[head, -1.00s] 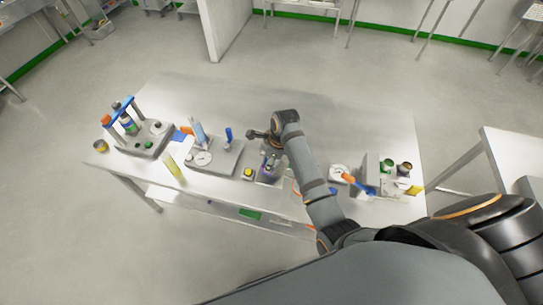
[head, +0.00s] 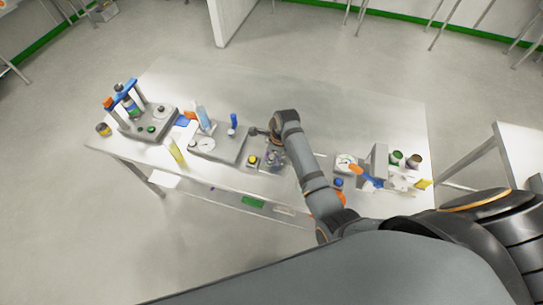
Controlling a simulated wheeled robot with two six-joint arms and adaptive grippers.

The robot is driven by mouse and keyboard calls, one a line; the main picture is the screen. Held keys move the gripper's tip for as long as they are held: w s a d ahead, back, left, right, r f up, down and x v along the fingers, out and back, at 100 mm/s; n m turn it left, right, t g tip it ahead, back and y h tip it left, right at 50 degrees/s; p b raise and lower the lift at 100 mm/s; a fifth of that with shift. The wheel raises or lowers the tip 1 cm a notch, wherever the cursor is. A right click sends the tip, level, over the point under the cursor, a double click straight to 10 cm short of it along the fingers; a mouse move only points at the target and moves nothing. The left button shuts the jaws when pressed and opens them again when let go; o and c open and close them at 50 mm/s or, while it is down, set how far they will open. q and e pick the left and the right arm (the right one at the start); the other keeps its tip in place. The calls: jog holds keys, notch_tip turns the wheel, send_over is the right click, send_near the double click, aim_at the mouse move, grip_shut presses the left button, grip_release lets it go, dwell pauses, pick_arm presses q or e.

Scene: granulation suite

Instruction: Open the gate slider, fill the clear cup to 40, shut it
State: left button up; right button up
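One arm of mine reaches over the table, and I take it as my right; its dark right gripper (head: 254,132) is at the far end, just right of a small blue upright handle (head: 233,120). The fingers are too small and dark to tell open from shut. The handle stands on a grey station (head: 228,151) with a white dial (head: 204,145) and a pale translucent cylinder (head: 203,118). I cannot tell which part is the gate slider or the clear cup, nor read the dial. My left gripper is not in view.
A grey station (head: 138,128) with posts stands at the table's left. A yellow button (head: 252,160) and a small dark fixture (head: 275,158) are near the front middle. A second dial (head: 346,163) and a grey block (head: 379,158) stand right. The table's back (head: 340,105) is clear.

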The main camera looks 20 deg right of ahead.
grip_shut()
jog(key=shift+w+a, duration=0.1)
jog(key=shift+a, duration=0.1)
jog(key=shift+w+a, duration=0.2)
jog(key=shift+a, duration=0.1)
jog(key=shift+s, duration=0.1)
dwell(7.0)
